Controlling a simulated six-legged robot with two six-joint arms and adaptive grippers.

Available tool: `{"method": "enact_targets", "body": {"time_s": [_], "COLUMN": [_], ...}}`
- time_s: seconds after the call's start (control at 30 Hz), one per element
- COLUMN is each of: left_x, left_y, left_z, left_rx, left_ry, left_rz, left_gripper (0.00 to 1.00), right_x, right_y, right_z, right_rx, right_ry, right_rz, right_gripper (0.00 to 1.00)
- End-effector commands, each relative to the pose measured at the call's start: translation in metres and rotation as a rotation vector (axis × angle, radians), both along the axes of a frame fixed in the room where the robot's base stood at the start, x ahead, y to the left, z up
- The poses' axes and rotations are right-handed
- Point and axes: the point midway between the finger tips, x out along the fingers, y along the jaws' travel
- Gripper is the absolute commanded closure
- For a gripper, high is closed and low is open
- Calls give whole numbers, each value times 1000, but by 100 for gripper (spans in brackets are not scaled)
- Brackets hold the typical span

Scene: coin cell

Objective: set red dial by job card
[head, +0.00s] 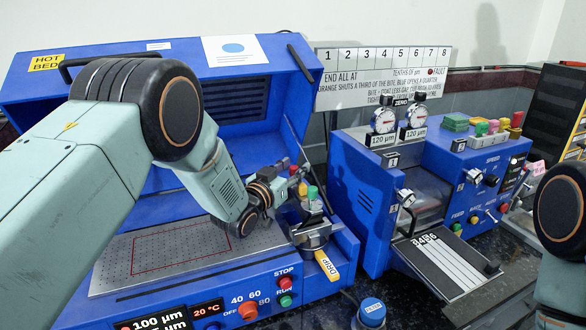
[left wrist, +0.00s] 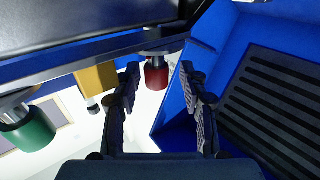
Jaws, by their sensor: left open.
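My left gripper (head: 292,180) is open beside several small coloured knobs at the right end of the left blue machine. In the left wrist view, my gripper's fingers (left wrist: 160,82) stand apart, with a red knob (left wrist: 157,74) seen between their tips. Whether they touch it I cannot tell. A green knob (left wrist: 28,130) lies to the left. In the head view a red dial (head: 248,311) marked OFF, 40, 60, 80 sits on the left machine's front. A white text board (head: 383,78) on the wall reads END ALL AT, partly hidden. My right gripper is out of view.
A perforated plate (head: 115,270) lies under my left arm. The right blue machine (head: 365,190) carries two round gauges (head: 385,121) reading 120 µm. A yellow DRIP tag (head: 327,265) and a blue round cap (head: 372,310) are near the front. My right arm shows at the right edge.

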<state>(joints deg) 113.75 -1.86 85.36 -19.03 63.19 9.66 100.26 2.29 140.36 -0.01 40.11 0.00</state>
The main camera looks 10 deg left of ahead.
Motion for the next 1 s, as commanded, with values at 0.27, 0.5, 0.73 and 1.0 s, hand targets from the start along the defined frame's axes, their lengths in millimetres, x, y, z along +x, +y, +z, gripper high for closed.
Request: {"method": "enact_targets", "body": {"time_s": [0.27, 0.5, 0.73, 1.0], "left_x": [4, 4, 4, 4], "left_y": [-2, -2, -2, -2], "left_z": [0, 0, 0, 1], "left_rx": [0, 0, 0, 1], "left_ry": [1, 1, 0, -1], "left_rz": [-1, 0, -1, -1], "left_gripper": [57, 69, 88, 100], "right_x": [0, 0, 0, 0], "right_y": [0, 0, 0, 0], "right_z": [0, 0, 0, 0], "right_rx": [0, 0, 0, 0], "right_ry": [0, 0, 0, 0], "right_rz": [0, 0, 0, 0], "right_gripper": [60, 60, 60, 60]}}
